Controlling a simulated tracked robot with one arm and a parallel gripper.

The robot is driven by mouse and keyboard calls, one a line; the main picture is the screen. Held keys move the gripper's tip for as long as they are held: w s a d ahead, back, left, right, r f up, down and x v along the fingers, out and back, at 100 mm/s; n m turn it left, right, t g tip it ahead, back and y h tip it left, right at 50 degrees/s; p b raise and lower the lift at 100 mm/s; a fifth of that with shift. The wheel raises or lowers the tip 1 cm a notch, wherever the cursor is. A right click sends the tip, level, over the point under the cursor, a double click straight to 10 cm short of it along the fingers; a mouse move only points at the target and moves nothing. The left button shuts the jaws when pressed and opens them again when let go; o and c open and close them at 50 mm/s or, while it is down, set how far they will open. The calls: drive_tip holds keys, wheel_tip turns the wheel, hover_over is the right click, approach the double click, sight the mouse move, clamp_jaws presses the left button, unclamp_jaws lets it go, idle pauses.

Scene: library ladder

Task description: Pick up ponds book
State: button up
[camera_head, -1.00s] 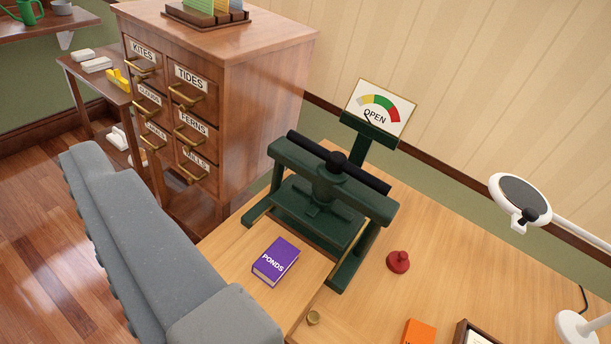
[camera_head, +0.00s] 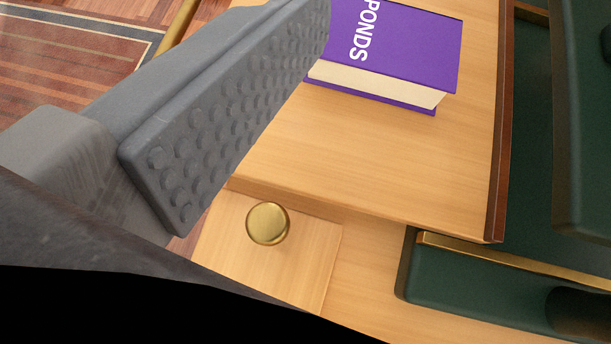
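The purple ponds book (camera_head: 415,45) lies flat on a pale wooden board at the top of the view, its cream page edge facing down the picture. Its top is cut off by the frame. One grey finger of my gripper (camera_head: 235,110) reaches in from the left, and its studded inner pad is bare. The fingertip overlaps the book's left corner in the picture; I cannot tell whether it touches. The other finger is out of view, but the uncovered pad shows the gripper is open and empty.
A round brass knob (camera_head: 268,223) sits on the wood below the board. The dark green press (camera_head: 470,285) with a gold edge stands at the right. A reddish-brown strip (camera_head: 499,150) edges the board's right side. Bare board lies below the book.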

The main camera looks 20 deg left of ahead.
drive_tip(key=s+a+f+y, duration=0.2)
drive_tip(key=s+f, duration=0.2)
drive_tip(key=b, duration=0.1)
approach(385, 50)
drive_tip(key=x, duration=0.4)
drive_tip(key=shift+d+f, duration=0.15)
drive_tip(key=shift+b+x, duration=0.8)
drive_tip(key=shift+x, duration=1.85)
drive_tip(key=c, duration=0.8)
drive_tip(key=shift+c, duration=0.2)
